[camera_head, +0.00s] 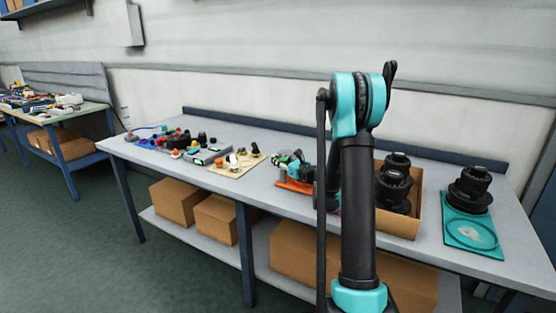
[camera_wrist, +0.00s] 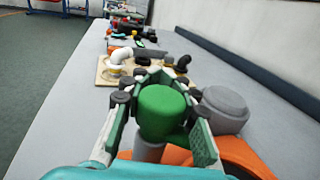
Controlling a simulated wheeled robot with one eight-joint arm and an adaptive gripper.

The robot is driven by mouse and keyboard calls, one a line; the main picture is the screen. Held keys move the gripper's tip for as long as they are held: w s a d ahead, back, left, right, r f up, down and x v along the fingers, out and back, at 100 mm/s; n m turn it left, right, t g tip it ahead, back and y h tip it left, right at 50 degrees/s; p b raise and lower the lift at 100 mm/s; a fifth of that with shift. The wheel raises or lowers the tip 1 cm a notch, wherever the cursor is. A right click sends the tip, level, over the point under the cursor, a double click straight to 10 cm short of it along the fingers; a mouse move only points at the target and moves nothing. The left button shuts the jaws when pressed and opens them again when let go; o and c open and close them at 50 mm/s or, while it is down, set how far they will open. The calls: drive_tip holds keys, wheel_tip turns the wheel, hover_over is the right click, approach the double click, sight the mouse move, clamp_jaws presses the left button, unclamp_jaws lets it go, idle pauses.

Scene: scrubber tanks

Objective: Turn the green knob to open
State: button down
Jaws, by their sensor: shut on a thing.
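The green knob (camera_wrist: 162,110) is a rounded cap in the middle of the wrist view, above a grey stem and an orange base (camera_wrist: 245,160). My gripper (camera_wrist: 160,100) has its fingers on either side of the green knob and is shut on it. In the head view my gripper (camera_head: 290,160) is at the orange base (camera_head: 293,186) on the workbench, and the knob is hard to make out there. A grey rounded cap (camera_wrist: 225,107) stands just right of the knob. How far the knob is turned cannot be told.
A wooden board with pipe fittings (camera_head: 236,171) lies left of the orange base on the workbench (camera_head: 350,150). A box of black parts (camera_head: 400,222) and a teal plate (camera_head: 455,237) with a black part are at the right. Cardboard boxes (camera_head: 173,202) sit on the lower shelf.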

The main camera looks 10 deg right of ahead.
sight(286, 162)
drive_tip(key=shift+s+a+n+g+y, duration=0.25)
drive_tip(key=shift+s+n+g+y, duration=0.3)
drive_tip(key=shift+n+g+y, duration=1.25)
drive_tip(key=shift+s+a+n+g+y, duration=0.25)
drive_tip(key=shift+s+n+g+y, duration=0.35)
drive_tip(key=shift+n+g, duration=2.15)
drive_tip(key=shift+s+a+n+g+y, duration=0.4)
drive_tip(key=shift+n+g+y, duration=0.9)
drive_tip(key=shift+g, duration=2.05)
drive_tip(key=shift+s+d, duration=0.15)
drive_tip(key=c, duration=1.1)
unclamp_jaws()
drive_tip(key=shift+c, duration=0.2)
drive_tip(key=shift+w+d, duration=0.2)
drive_tip(key=shift+d, duration=1.7)
drive_tip(key=shift+w+d, duration=0.15)
drive_tip(key=shift+d, duration=1.7)
